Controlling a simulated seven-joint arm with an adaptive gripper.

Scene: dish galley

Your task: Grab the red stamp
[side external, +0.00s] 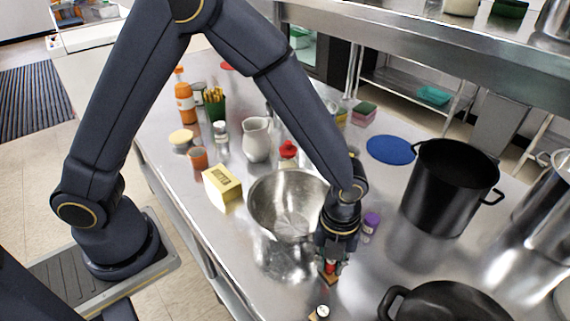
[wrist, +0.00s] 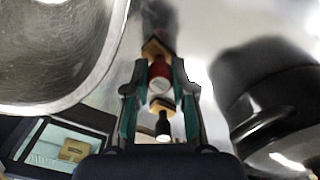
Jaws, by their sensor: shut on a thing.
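The red stamp (side external: 330,268) has a red handle and a wooden base and is at the steel counter's front part, below my wrist. It also shows in the wrist view (wrist: 160,70), between the green-sided fingers. My gripper (wrist: 159,84) points down and is shut on the red stamp; it also shows in the side view (side external: 331,262). The fingers partly hide the stamp, and I cannot tell whether its base touches the counter. A second stamp with a black handle (side external: 321,312) stands close by, nearer the front edge; it also shows in the wrist view (wrist: 163,124).
A large steel bowl (side external: 262,207) is just left of my gripper. A black pan (side external: 445,304) and a tall black pot (side external: 446,190) stand to the right. A purple-capped jar (side external: 370,222) is close behind. A yellow box (side external: 222,186) and a white pitcher (side external: 256,141) are farther left.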

